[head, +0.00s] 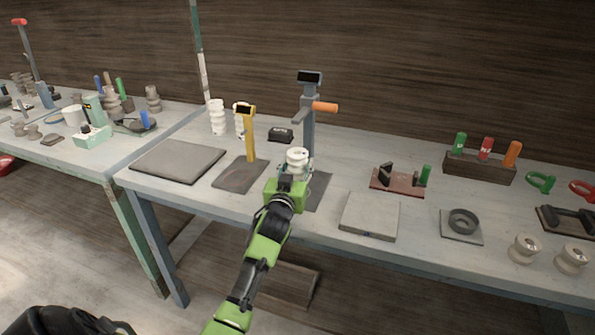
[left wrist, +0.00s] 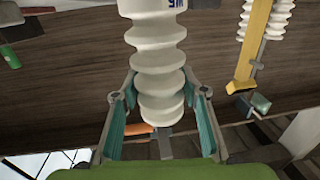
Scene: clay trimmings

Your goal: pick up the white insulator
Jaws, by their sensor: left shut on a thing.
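The white insulator (head: 297,157), a ribbed pale piece, shows at the tip of my left gripper (head: 292,176) in the head view, in front of a grey stand. In the left wrist view the insulator (left wrist: 157,60) runs from the top edge down between the two teal-padded fingers of my left gripper (left wrist: 160,90). The gripper is shut on its narrower end. A blue mark shows near its top. I cannot tell whether it touches the surface below. My right gripper is not in view.
The grey post stand (head: 308,130) with an orange handle rises close behind the insulator. A yellow stand (head: 249,135) is to the left. White ribbed insulators (head: 217,118) stand at the back. A grey slab (head: 370,216) and a small red-brown fixture (head: 398,182) lie to the right.

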